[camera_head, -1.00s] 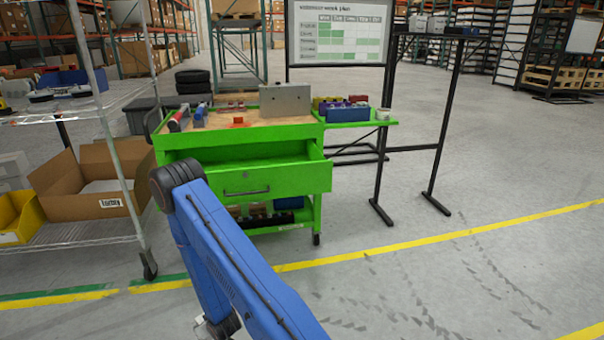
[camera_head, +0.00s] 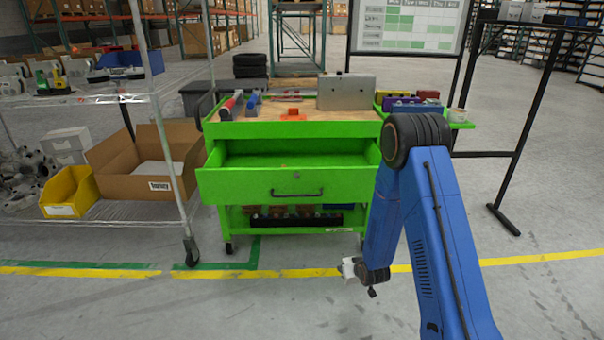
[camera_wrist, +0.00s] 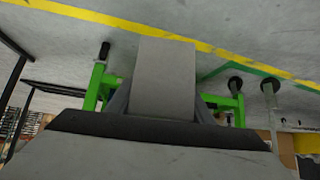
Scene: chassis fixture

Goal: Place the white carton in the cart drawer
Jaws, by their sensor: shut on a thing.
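The white carton (camera_wrist: 166,80) fills the middle of the wrist view as a pale, flat-faced box, held between the fingers of my gripper (camera_wrist: 162,106). In the head view, my gripper (camera_head: 352,268) is low in front of the cart, right of the drawer's middle; only a small whitish part shows there, and most of the carton is hidden. The green cart (camera_head: 300,130) faces me. Its top drawer (camera_head: 245,186) is pulled open, and the visible inside looks mostly empty. The carton is outside the drawer, lower than it and nearer to me.
A wire shelf (camera_head: 110,222) with a cardboard box (camera_head: 150,185) and a yellow bin (camera_head: 70,193) stands left of the cart. The cart top holds tools and a grey box (camera_head: 346,92). A black stand (camera_head: 522,130) is at right. The floor in front is clear.

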